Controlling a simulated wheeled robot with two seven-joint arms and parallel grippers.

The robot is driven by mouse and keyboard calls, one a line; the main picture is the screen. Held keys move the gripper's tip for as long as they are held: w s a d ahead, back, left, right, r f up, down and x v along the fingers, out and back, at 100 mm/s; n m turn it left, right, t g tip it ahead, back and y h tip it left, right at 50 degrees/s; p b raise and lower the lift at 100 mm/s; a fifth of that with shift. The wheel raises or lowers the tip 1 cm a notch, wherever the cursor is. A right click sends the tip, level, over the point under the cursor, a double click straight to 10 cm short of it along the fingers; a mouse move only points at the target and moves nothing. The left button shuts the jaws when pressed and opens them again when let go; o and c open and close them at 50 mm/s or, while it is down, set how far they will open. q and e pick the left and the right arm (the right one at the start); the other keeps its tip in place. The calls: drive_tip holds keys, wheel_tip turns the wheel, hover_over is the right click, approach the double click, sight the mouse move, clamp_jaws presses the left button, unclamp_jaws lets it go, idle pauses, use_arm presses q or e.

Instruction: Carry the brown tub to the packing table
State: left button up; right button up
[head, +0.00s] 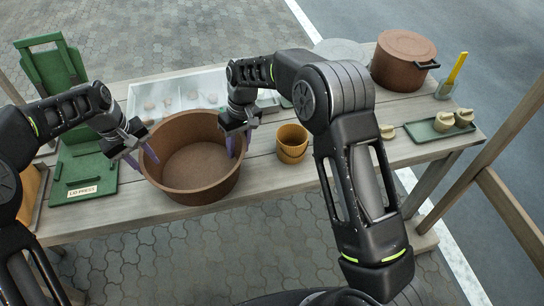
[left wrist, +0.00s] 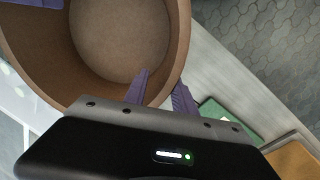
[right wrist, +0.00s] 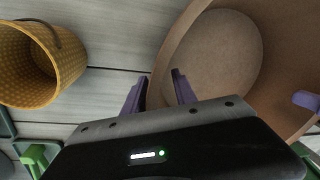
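The brown tub (head: 195,192) is a wide, open, empty round vessel standing upright on the grey plank table, near its front edge. My left gripper (head: 140,158) is at the tub's left rim, with one purple finger inside and one outside. The left wrist view shows the tub wall (left wrist: 181,45) between its parted fingers. My right gripper (head: 239,145) straddles the right rim in the same way; the right wrist view shows the wall (right wrist: 168,58) between its fingers. Both look open around the rim. I cannot identify a packing table in these views.
A yellow-brown bucket (head: 292,144) stands close right of the tub. A green lid press (head: 85,187) is at left, and a pale tray (head: 180,92) lies behind. A lidded brown pot (head: 403,60) and a green tray (head: 425,130) are at right. Paving lies in front.

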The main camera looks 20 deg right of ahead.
use_arm(q)
wheel_tip(320, 180, up, 8)
drive_tip(key=a, duration=0.1)
drive_tip(key=shift+s+f, duration=0.2)
use_arm(e)
wheel_tip(320, 180, up, 12)
drive_tip(key=d, duration=0.2)
drive_tip(key=shift+w, duration=0.3)
use_arm(q)
drive_tip(key=shift+f, duration=0.1)
use_arm(e)
drive_tip(key=shift+f, duration=0.1)
idle(0.4)
